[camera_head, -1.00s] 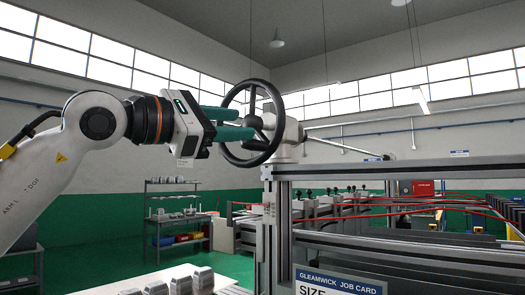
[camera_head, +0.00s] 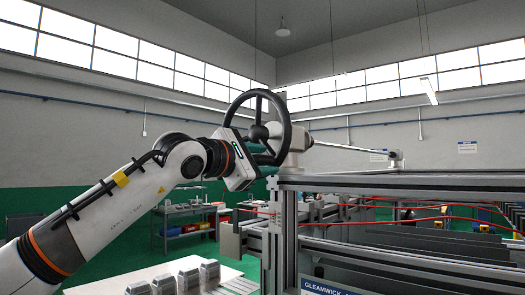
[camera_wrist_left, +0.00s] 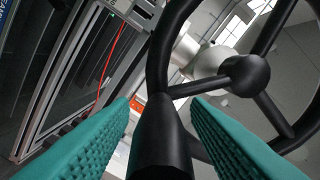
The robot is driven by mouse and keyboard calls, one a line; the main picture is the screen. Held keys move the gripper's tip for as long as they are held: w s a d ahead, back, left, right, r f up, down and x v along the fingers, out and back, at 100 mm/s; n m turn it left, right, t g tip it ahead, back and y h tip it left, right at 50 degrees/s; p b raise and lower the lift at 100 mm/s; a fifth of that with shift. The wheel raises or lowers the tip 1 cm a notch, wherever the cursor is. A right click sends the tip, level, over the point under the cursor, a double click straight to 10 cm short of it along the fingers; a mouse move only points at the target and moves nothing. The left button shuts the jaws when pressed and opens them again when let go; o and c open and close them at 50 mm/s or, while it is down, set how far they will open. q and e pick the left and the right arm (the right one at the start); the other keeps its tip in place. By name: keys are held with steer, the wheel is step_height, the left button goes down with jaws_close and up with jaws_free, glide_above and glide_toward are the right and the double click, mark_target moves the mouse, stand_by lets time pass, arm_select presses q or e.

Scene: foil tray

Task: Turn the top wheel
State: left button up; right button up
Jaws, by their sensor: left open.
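The black hand wheel (camera_head: 287,118), with a round hub and spokes, stands upright on a pale housing (camera_head: 297,137) at the top corner of the metal frame. My left gripper (camera_head: 262,158) is at the lower part of the wheel, its teal fingers partly hidden behind its own white body and the rim. In the left wrist view, the two ridged teal fingers (camera_wrist_left: 160,112) are spread, with a thick black part of the wheel (camera_wrist_left: 160,135) between them. Gaps show on both sides of it. The wheel's hub (camera_wrist_left: 245,75) is to the right. My right gripper is out of view.
The aluminium frame (camera_head: 283,235) and its rails lie right of and below the wheel, with red lines (camera_head: 400,207) running along them. A pale table (camera_head: 235,272) with several grey parts is below my left arm. A shelf with bins (camera_head: 185,212) stands behind.

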arm_select(q)
steer(key=shift+w+d, duration=0.1)
steer(key=shift+c, duration=0.3)
jaws_close()
